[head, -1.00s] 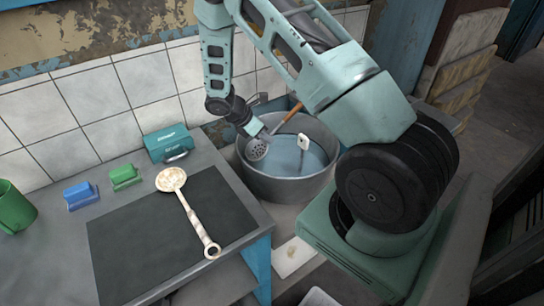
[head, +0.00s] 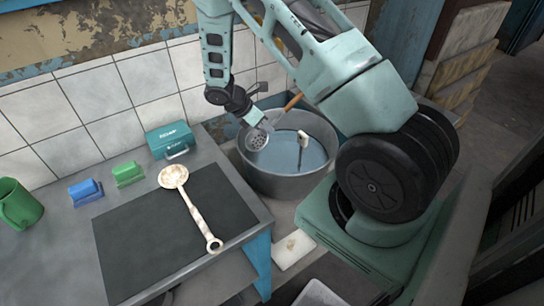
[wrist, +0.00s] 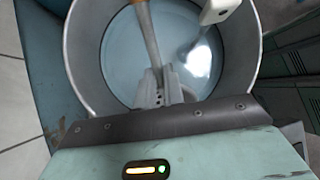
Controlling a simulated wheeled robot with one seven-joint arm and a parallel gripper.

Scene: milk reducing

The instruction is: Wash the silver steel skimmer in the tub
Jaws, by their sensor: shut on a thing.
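The silver steel skimmer (head: 257,140) has a round perforated head and a brown handle (head: 291,104). My gripper (head: 267,127) is shut on it, where the handle appears to meet the head. The head hangs over the left inner side of the grey metal tub (head: 285,184), which holds bluish water (head: 309,160). I cannot tell whether the head touches the water.
A white-headed tool (head: 303,134) stands in the tub, right of the skimmer. A whitish, brown-stained skimmer (head: 188,207) lies on a dark mat (head: 125,235) on the counter. Blue (head: 86,192) and green (head: 129,174) brushes, a teal box (head: 169,140) and a green mug (head: 19,205) stand behind and left.

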